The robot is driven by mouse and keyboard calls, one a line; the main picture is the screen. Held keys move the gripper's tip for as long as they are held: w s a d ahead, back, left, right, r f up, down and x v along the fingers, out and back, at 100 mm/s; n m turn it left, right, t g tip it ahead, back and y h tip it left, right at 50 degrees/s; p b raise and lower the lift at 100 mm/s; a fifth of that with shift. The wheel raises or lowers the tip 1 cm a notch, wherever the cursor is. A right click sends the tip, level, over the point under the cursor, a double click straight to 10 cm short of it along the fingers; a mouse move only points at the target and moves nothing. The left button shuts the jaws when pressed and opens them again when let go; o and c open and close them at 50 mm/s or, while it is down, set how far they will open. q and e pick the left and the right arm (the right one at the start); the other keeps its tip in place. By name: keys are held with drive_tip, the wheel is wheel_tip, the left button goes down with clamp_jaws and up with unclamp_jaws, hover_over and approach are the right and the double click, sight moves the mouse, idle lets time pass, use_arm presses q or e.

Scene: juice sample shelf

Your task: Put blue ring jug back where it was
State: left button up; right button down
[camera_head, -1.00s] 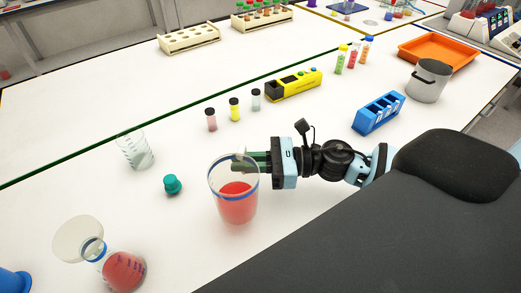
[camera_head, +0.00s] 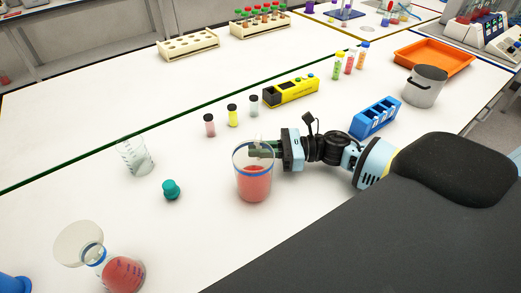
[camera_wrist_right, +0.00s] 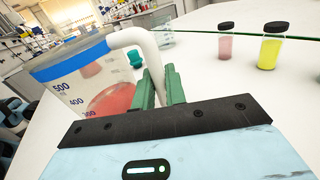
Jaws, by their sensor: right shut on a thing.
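The blue ring jug (camera_head: 254,184) is a clear graduated beaker with red liquid and a blue band near its rim. It stands upright in the middle of the head view; I cannot tell whether its base touches the table. My right gripper (camera_head: 262,150) comes in from the right and is shut on the jug's pale handle. In the right wrist view, the green fingers of the gripper (camera_wrist_right: 162,88) close around the white handle (camera_wrist_right: 150,50), beside the jug (camera_wrist_right: 85,82). My left gripper is out of view.
A teal stopper (camera_head: 171,189) and a clear beaker (camera_head: 134,157) stand left of the jug. A flask with red liquid (camera_head: 122,272) is at the front left. Several small vials (camera_head: 232,116), a yellow block (camera_head: 291,91) and a blue rack (camera_head: 376,117) lie behind.

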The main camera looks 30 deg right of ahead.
drive_tip(key=shift+f, duration=0.2)
drive_tip(key=shift+f, duration=0.25)
drive_tip(key=c, duration=1.4)
unclamp_jaws()
drive_tip(key=shift+c, duration=0.2)
